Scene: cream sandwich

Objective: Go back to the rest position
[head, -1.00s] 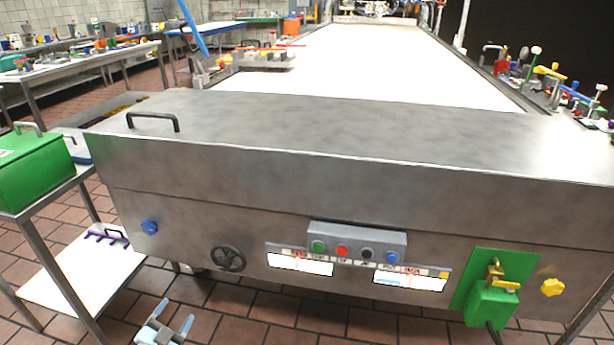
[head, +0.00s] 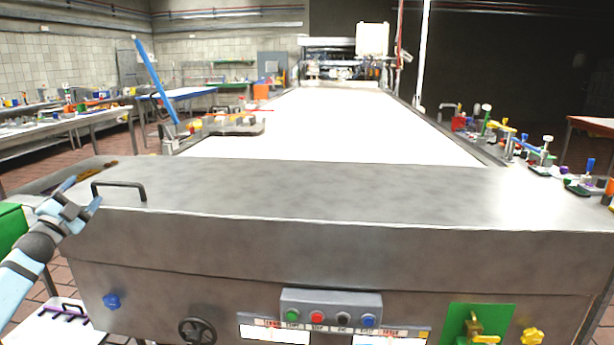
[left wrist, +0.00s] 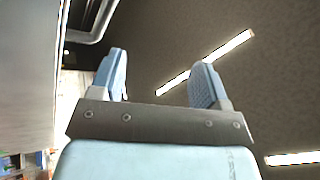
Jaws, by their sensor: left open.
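My left gripper (head: 82,192) is raised at the left of the head view, in front of the left end of the steel machine cover and close to its dark handle (head: 119,186). Its two blue fingers are apart with nothing between them. In the left wrist view the open fingers (left wrist: 158,80) point up toward the ceiling and its lights. The underside of a bent metal handle (left wrist: 98,22) shows there at the upper left. I cannot tell from the views whether the gripper touches the handle. My right gripper is in neither view.
The steel machine cover (head: 330,195) spans the front, with a button box (head: 331,306) and a green panel (head: 490,315) below. A white conveyor (head: 335,125) runs back behind it. Tables with several tools stand left and right. A white low shelf (head: 40,328) is at lower left.

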